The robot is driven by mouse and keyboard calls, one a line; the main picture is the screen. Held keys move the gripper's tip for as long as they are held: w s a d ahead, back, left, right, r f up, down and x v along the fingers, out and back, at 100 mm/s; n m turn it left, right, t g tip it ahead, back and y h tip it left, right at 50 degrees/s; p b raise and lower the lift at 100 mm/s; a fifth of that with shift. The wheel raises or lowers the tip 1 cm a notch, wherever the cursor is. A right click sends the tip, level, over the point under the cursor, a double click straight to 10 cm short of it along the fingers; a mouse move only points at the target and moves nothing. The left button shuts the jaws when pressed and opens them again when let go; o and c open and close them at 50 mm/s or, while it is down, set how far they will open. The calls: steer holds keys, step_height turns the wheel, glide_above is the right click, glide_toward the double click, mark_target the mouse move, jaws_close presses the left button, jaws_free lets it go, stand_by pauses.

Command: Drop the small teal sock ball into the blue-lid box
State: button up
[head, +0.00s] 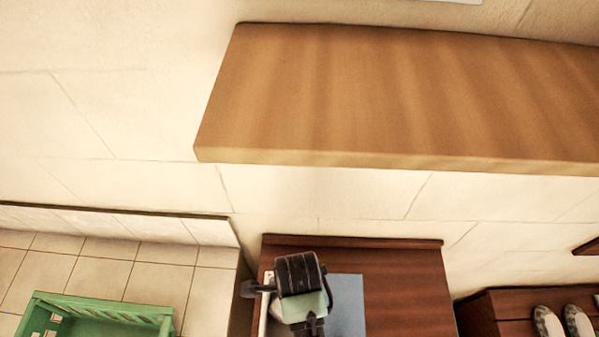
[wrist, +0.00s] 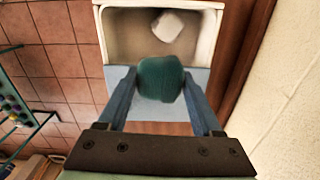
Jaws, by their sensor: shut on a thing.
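In the wrist view the small teal sock ball (wrist: 160,80) is held between the two fingers of my gripper (wrist: 159,76), which is shut on it. Past the ball is the open box (wrist: 101,50), with a white rim and a brownish inside. A small white object (wrist: 167,25) lies in it. The box's blue lid (wrist: 200,76) shows behind the ball, on the near side of the opening. In the head view the blue lid (head: 348,300) shows to the right of my arm, which hides the ball and most of the box.
The box is on a dark wooden cabinet (head: 408,295). A wide wooden shelf (head: 400,95) juts from the wall above it. A green crate (head: 95,312) stands at lower left on the tiles. A pair of shoes (head: 563,322) sits on a wooden unit at right.

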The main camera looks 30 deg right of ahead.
steer(key=shift+f, duration=1.2)
steer(key=o, duration=1.4)
